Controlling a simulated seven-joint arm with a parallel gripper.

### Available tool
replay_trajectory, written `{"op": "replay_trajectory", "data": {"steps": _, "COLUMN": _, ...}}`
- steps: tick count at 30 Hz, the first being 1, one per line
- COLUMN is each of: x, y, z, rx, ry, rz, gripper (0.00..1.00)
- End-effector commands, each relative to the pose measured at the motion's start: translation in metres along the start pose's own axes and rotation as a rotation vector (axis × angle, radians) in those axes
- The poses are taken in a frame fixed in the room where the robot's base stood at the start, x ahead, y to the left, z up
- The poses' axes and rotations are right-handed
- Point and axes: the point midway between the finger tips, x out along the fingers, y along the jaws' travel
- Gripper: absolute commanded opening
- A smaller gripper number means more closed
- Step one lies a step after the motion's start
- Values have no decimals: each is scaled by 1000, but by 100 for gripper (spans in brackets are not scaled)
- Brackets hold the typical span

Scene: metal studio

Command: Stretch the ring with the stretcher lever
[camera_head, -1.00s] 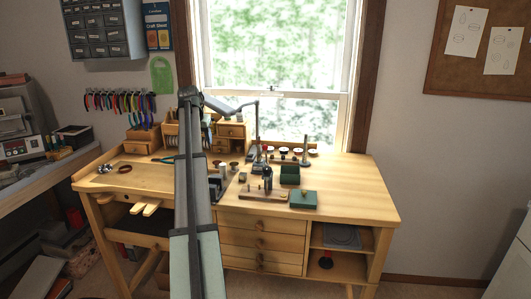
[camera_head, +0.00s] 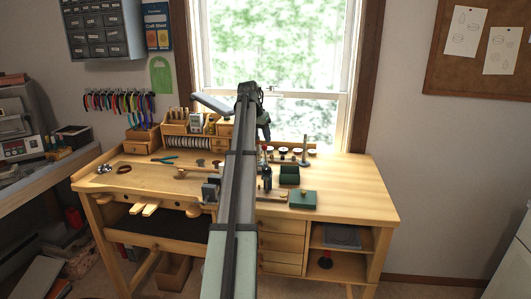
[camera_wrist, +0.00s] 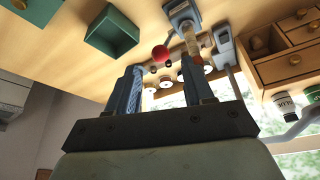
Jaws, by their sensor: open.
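My gripper (camera_wrist: 158,80) is open and empty in the wrist view, its two fingers spread apart. In the head view my gripper (camera_head: 265,136) hangs over the back of the bench, partly behind my arm. A red ball knob (camera_wrist: 160,53), which looks like the stretcher lever's end, shows beyond and between the fingertips, apart from them. It also shows small in the head view (camera_head: 265,149). Beside it stands a grey-based tool with a brass-coloured column (camera_wrist: 194,42), apparently the stretcher. I cannot make out the ring.
An open green box (camera_wrist: 112,36) and a closed green box (camera_head: 303,199) stand near the stretcher. A dark tool (camera_head: 267,179) stands on a small wooden board. Wooden drawers (camera_wrist: 285,66) stand behind. The bench top (camera_head: 355,195) is clear at the right.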

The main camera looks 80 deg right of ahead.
Motion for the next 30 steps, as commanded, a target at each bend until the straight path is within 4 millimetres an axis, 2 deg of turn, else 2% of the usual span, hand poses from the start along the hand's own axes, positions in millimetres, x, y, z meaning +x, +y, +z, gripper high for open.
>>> {"op": "replay_trajectory", "data": {"steps": 1, "x": 11, "y": 0, "z": 1, "rx": 0, "ry": -2, "rz": 1, "gripper": 52}}
{"op": "replay_trajectory", "data": {"steps": 9, "x": 56, "y": 0, "z": 0, "rx": -1, "ry": -1, "rz": 1, "gripper": 52}}
{"op": "replay_trajectory", "data": {"steps": 15, "x": 80, "y": 0, "z": 0, "rx": -1, "ry": -1, "rz": 0, "gripper": 52}}
{"op": "replay_trajectory", "data": {"steps": 21, "x": 90, "y": 0, "z": 0, "rx": -1, "ry": 0, "rz": 0, "gripper": 52}}
{"op": "replay_trajectory", "data": {"steps": 30, "x": 91, "y": 0, "z": 0, "rx": -1, "ry": 0, "rz": -1, "gripper": 52}}
